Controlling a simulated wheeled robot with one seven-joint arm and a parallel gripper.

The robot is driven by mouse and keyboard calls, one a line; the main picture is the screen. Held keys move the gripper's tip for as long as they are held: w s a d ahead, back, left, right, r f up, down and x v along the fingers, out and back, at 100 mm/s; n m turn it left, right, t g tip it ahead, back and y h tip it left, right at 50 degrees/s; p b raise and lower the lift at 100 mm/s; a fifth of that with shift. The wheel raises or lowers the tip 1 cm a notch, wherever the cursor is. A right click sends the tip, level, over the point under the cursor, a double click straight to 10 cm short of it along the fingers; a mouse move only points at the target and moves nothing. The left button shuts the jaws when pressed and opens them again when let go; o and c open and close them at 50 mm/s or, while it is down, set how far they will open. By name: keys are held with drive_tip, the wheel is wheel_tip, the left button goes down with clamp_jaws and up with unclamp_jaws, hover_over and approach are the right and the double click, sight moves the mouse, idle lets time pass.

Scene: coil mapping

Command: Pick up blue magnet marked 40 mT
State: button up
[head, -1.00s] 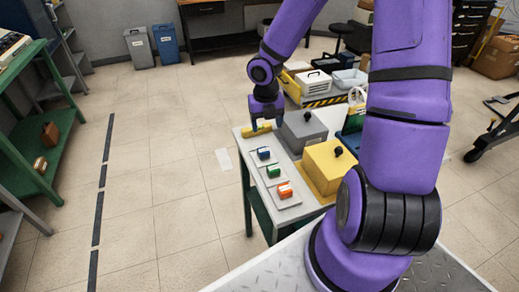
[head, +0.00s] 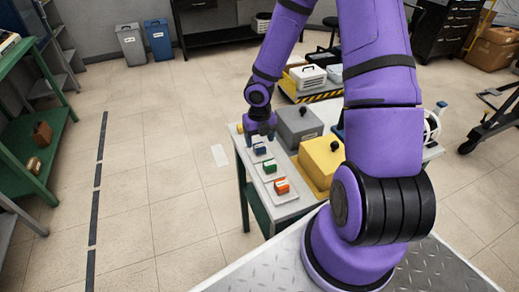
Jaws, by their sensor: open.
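The blue magnet (head: 260,149) lies on a small pad at the left edge of the table, with a pale label too small to read. My gripper (head: 260,139) is open, just above and behind the blue magnet, pointing down. I cannot tell whether its fingers reach around the magnet. A green magnet (head: 270,166) and an orange-red magnet (head: 282,186) sit on their own pads in a row nearer to me.
A grey box (head: 299,125) with a black knob and a yellow box (head: 322,162) with a black knob stand close to the right of the magnets. A yellow object (head: 239,128) shows at the table's far left corner. Open floor lies left of the table.

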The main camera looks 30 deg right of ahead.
sight(259, 146)
drive_tip(key=shift+f, duration=1.9)
drive_tip(key=c, duration=1.1)
